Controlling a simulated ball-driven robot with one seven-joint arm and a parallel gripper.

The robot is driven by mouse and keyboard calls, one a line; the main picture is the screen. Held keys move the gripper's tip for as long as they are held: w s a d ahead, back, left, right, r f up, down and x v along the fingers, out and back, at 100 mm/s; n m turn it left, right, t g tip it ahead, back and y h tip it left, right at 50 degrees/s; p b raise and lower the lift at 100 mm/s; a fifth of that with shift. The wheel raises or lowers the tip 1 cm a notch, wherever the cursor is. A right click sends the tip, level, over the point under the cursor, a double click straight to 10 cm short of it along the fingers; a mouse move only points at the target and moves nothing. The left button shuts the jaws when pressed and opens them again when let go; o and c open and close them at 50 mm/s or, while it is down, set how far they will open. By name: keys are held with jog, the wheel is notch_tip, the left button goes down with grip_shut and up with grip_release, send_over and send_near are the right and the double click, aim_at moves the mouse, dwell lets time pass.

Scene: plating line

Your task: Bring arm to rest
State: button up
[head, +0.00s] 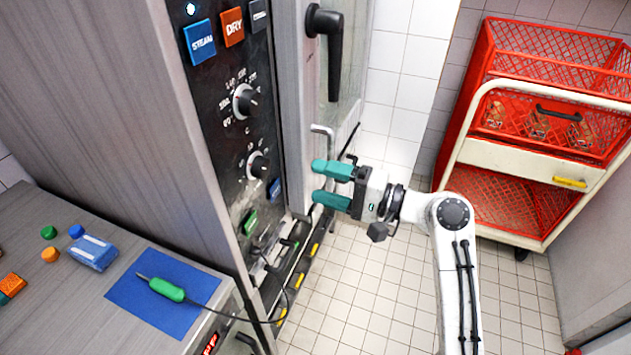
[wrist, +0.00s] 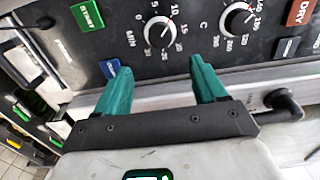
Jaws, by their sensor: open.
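My gripper (head: 318,181) has teal fingers, spread apart with nothing between them. In the head view it is in front of the oven's right side, pointing left towards the lower part of the control panel (head: 232,118). In the wrist view the open fingers (wrist: 161,82) point at the panel, below the minutes knob (wrist: 159,32) and the temperature knob (wrist: 239,20). I cannot tell whether a fingertip touches the oven. My white arm (head: 455,270) reaches up from the lower right.
A dark door handle (head: 333,48) stands out above my gripper. A red crate trolley (head: 490,190) is at the right. A worktop at the left holds a blue mat (head: 150,318) with a green-handled probe (head: 166,289) and its cable. The tiled floor (head: 370,310) between is clear.

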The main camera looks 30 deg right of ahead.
dwell(0.4)
jog(key=s+a+f+n+g+h, duration=0.2)
jog(key=s+f+n+g, duration=0.15)
jog(key=s+f, duration=0.4)
jog(key=s+a+f+n+g+h, duration=0.1)
jog(key=s+f+n+g+h, duration=0.2)
jog(key=f, duration=0.7)
jog(key=s+d+f+n+g+h, duration=0.2)
jog(key=s+f+g+h, duration=0.1)
jog(key=s, duration=0.6)
jog(key=s+d+f+n+g+h, duration=0.1)
jog(key=s+f+g+h, duration=0.1)
jog(key=s, duration=0.8)
jog(key=shift+d+f+n+g+h, duration=0.4)
jog(key=shift+f+g, duration=0.45)
jog(key=shift+g, duration=0.2)
jog(key=shift+c, duration=0.2)
